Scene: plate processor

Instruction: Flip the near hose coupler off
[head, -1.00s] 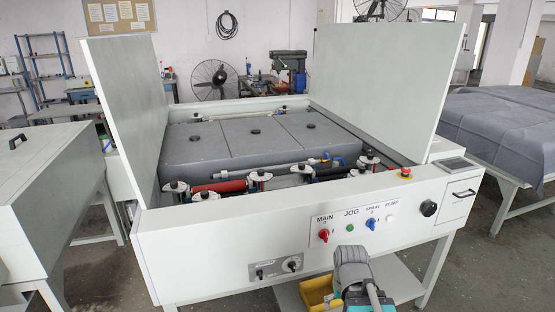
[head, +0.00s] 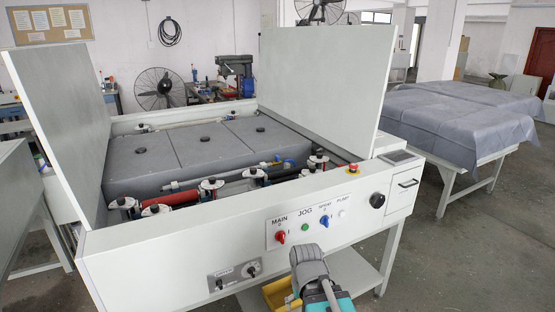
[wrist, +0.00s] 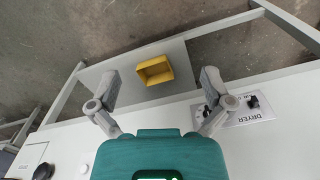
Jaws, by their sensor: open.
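In the head view, small hose fittings in yellow and blue (head: 279,160) sit at the end of a grey pipe inside the open plate processor (head: 180,262), behind its front panel. They are too small to tell the near coupler apart or read its lever position. My arm's end is low in front of the front panel, outside the machine and well short of the fittings. In the wrist view, my gripper (wrist: 161,76) has its two grey fingers spread wide with nothing between them. The fittings are not in the wrist view.
The front panel carries a red main switch (head: 280,238), a green jog button (head: 305,227) and a red emergency stop (head: 353,169). Tall raised covers stand at left and right (head: 325,80). A yellow bin (wrist: 154,70) sits on the lower shelf. Covered tables stand at right.

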